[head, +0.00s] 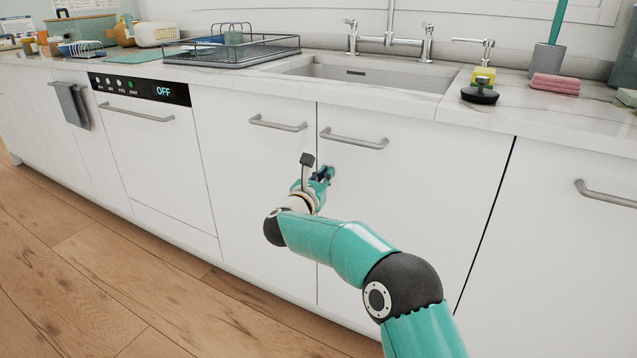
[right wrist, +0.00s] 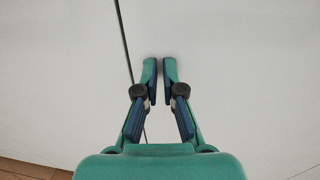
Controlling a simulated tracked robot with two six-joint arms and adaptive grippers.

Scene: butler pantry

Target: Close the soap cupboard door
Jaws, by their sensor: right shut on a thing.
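The soap cupboard door (head: 420,200) appears to be the white panel under the sink's right side, with a grey bar handle (head: 353,138) near its top left. It looks nearly flush with the panel to its left; I cannot tell whether a small gap remains. My right gripper (head: 325,174) is at this door's left edge, below the handle. In the right wrist view the fingers of my right gripper (right wrist: 160,66) are close together against the white face, just right of a dark seam. What is between the fingers is not clear. My left gripper is not in view.
A left cupboard panel (head: 255,190) and a dishwasher (head: 150,145) reading OFF adjoin on the left. A dark vertical gap runs along the door's right side. The counter above holds a dish rack (head: 235,50), a sink (head: 360,75) and pink sponges (head: 555,84). The wooden floor (head: 60,270) is clear.

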